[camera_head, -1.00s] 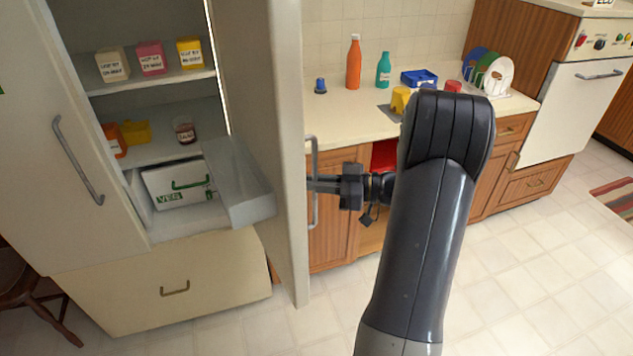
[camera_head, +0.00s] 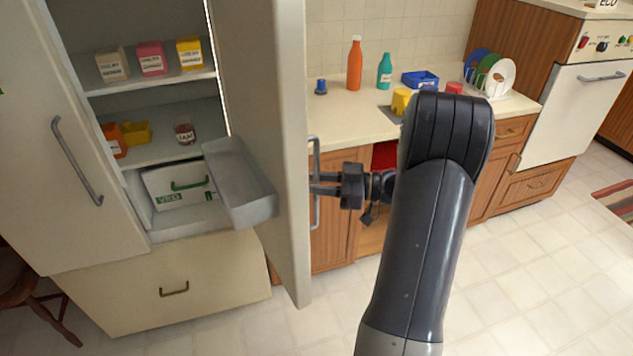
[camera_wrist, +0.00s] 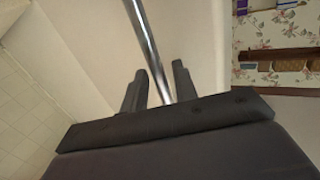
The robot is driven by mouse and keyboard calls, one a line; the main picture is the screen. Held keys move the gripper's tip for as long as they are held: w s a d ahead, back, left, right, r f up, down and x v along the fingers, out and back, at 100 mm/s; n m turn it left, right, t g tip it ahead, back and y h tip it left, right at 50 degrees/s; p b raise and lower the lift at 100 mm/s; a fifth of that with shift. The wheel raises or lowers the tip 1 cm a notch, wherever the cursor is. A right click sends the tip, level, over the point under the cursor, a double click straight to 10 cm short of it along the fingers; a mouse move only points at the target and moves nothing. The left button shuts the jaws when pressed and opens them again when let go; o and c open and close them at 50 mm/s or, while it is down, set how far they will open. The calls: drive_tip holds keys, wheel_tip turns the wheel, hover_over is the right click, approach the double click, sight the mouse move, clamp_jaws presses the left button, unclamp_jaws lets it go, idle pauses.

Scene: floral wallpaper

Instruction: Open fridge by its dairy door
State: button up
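The fridge's right-hand door (camera_head: 283,90) stands swung wide open, its edge toward me and a clear bin (camera_head: 245,190) on its inner side. Its vertical bar handle (camera_head: 316,150) is on the outer face; the bar also shows in the wrist view (camera_wrist: 143,35). My gripper (camera_head: 318,184) is at the handle, reaching from the right. In the wrist view the two fingers (camera_wrist: 160,75) stand apart with the bar running between them and gaps beside it. I cannot tell whether either finger touches the bar.
Shelves hold cartons, a jar and a VEG drawer (camera_head: 180,185). A counter (camera_head: 345,125) with bottles and dishes stands right of the door. Floor in front is clear.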

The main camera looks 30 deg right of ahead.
drive_tip(key=b+v, duration=0.2)
drive_tip(key=v, duration=0.9)
drive_tip(key=shift+w+a, duration=0.1)
drive_tip(key=shift+a, duration=0.05)
drive_tip(key=p+x, duration=0.2)
drive_tip(key=x, duration=0.9)
drive_tip(key=shift+s, duration=0.2)
drive_tip(key=shift+f, duration=0.1)
